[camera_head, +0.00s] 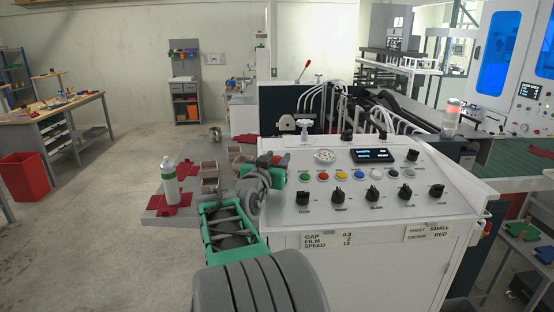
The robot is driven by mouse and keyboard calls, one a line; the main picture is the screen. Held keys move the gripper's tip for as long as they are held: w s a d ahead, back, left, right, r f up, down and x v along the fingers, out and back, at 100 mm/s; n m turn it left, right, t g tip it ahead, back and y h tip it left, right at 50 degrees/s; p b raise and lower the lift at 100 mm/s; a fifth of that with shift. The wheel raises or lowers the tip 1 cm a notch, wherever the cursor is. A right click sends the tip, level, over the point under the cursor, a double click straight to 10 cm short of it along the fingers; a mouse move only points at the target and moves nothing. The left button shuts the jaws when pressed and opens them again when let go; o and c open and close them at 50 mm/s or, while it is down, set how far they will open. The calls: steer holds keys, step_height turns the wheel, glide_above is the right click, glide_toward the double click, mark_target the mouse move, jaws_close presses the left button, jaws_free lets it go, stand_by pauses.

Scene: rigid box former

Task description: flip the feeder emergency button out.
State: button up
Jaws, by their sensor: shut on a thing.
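The white control panel (400,212) slopes up in front of me and carries a row of coloured buttons, among them a red button (323,177), with black knobs below. My gripper (279,159) is at the panel's upper left corner, at the end of my green and grey arm. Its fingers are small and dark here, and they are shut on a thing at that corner. No emergency button shows clearly; the feeder emergency button at that spot is hidden by my gripper, as far as I can tell.
A round gauge (324,156) and a dark display (372,155) sit on the panel near my gripper. A bottle (170,184) and brown open boxes (209,172) stand on a low grey surface at left. Open floor lies further left, before a red bin (25,177).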

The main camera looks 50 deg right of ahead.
jaws_close()
